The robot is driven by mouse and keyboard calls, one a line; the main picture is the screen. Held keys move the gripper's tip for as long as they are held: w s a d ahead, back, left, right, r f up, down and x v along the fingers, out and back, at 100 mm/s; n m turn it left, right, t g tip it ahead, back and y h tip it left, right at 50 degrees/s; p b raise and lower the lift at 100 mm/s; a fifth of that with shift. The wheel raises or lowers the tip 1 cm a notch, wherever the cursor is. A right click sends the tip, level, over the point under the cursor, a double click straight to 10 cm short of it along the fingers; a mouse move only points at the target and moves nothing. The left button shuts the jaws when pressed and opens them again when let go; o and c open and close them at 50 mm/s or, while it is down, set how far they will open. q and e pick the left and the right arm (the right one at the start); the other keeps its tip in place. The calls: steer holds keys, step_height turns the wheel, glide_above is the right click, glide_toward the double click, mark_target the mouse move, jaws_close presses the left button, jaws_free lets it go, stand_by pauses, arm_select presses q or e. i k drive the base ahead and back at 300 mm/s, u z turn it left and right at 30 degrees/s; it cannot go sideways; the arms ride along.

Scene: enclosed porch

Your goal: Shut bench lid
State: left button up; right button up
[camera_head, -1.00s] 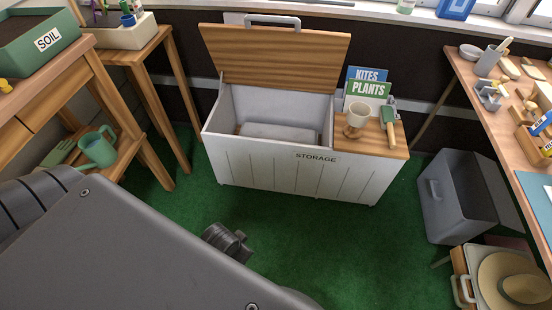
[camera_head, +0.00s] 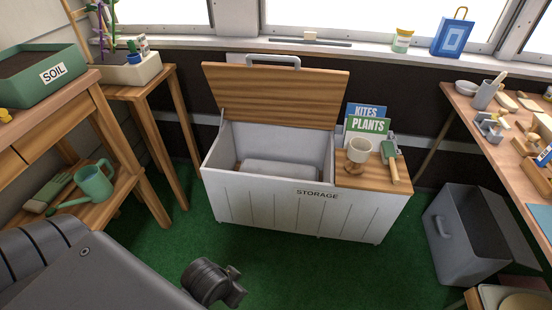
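The white storage bench (camera_head: 290,205) stands ahead of me against the dark wall. Its wooden lid (camera_head: 275,95) is raised and leans back, with a grey handle (camera_head: 273,60) on its top edge. The open compartment holds a pale grey item (camera_head: 282,170), which I cannot identify. The right part of the bench top (camera_head: 365,178) is fixed wood and carries a cup, a green brush-like tool and books. Neither gripper shows; only dark parts of my own body are in the lower left.
A cup (camera_head: 358,151), books (camera_head: 366,127) and a green tool (camera_head: 390,163) stand right of the opening. A grey bin (camera_head: 457,248) is at right, below a cluttered workbench (camera_head: 465,101). At left are a shelf with a watering can (camera_head: 94,184) and a planter stand. Green floor before the bench is clear.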

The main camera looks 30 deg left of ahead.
mark_target(308, 98)
steer(key=u, duration=1.95)
steer(key=i, duration=1.05)
steer(key=z, duration=2.55)
